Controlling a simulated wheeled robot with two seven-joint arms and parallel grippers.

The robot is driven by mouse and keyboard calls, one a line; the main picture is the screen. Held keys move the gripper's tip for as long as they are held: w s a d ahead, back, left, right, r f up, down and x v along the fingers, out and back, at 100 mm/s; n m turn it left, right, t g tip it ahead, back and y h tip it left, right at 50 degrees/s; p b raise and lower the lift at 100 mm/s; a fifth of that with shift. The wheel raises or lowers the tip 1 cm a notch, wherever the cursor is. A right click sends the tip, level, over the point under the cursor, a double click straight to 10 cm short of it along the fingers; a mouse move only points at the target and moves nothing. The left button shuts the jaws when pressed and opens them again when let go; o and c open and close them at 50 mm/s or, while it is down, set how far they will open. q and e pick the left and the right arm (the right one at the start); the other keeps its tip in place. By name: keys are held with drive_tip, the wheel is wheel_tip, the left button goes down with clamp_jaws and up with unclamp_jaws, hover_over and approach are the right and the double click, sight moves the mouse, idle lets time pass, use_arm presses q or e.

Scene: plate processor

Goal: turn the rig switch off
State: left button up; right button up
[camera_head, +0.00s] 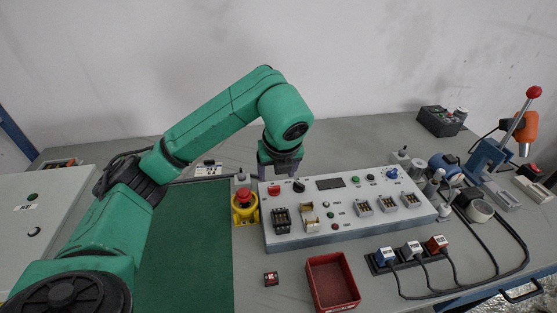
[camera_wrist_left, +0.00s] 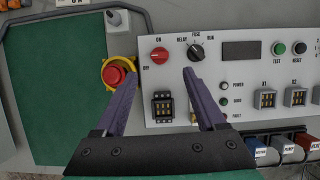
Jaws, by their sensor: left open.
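The white control panel (camera_head: 345,228) lies on the bench. Its red rotary switch (camera_wrist_left: 159,56), with ON above and OFF at its lower left, shows in the wrist view; it also shows in the head view (camera_head: 274,190). Which mark the knob points to is too small to tell. A black selector knob (camera_wrist_left: 195,52) sits to its right, under RELAY, FUSE and RUN labels. My left gripper (camera_head: 281,170) is open and empty above the panel's upper left part. In the wrist view its fingertips (camera_wrist_left: 161,75) lie on either side of the red switch, slightly below it in the picture. My right gripper is not in view.
A red emergency-stop button on a yellow base (camera_head: 244,198) stands left of the panel. A red tray (camera_head: 331,283) and several plugs (camera_head: 411,250) lie in front. A lever press (camera_head: 490,155) stands at right. The green mat (camera_head: 185,250) is clear.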

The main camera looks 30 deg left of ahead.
use_arm(q)
drive_tip(key=p+v, duration=0.2)
drive_tip(key=v, duration=0.4)
drive_tip(key=shift+s+r, duration=0.1)
